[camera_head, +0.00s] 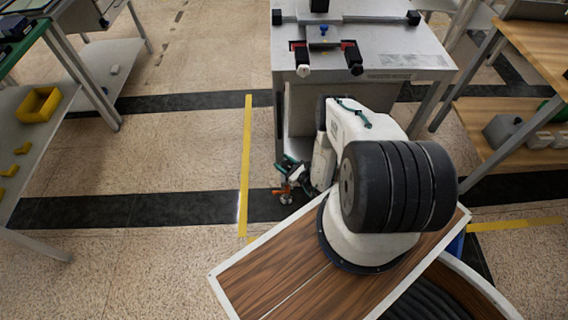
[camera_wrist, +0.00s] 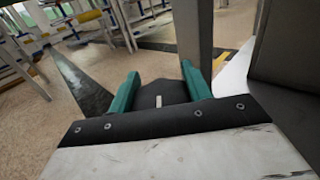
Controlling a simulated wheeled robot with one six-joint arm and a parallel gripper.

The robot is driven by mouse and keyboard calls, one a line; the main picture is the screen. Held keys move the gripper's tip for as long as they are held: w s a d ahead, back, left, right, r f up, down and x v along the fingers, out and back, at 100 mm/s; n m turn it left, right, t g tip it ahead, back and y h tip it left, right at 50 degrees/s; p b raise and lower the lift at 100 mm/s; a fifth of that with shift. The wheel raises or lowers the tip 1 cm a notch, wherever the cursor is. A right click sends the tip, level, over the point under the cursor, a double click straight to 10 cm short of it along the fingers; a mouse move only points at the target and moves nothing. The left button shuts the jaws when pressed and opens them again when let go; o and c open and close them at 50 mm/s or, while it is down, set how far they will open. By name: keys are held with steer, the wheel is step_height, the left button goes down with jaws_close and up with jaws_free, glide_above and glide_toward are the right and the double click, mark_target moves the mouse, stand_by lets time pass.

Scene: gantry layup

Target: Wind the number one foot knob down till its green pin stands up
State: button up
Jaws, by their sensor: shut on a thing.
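My gripper (camera_head: 287,178) is low at the near left leg of the grey bench, close to the floor. A small orange-brown foot knob (camera_head: 283,191) shows at its fingertips, and the gripper is shut on it. In the wrist view the two teal fingers of my gripper (camera_wrist: 160,72) stand apart, with a dark piece bearing a small pale mark between them. I cannot tell whether that piece is part of the knob. The grey bench leg (camera_wrist: 194,32) rises just beyond the fingers. The green pin and any number label cannot be made out.
The grey bench (camera_head: 390,55) carries a clamp-like fixture with a blue knob (camera_head: 323,29). A yellow floor line (camera_head: 245,160) runs left of my gripper. A shelf with a yellow bin (camera_head: 38,104) stands left, a wooden bench (camera_head: 540,50) right. The floor between is clear.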

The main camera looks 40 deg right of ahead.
steer(key=o, duration=1)
steer(key=shift+s, duration=0.1)
steer(key=s, duration=0.2)
steer(key=s+d, duration=0.1)
steer(key=s, duration=0.4)
steer(key=shift+s+d, duration=0.2)
steer(key=shift+d, duration=0.05)
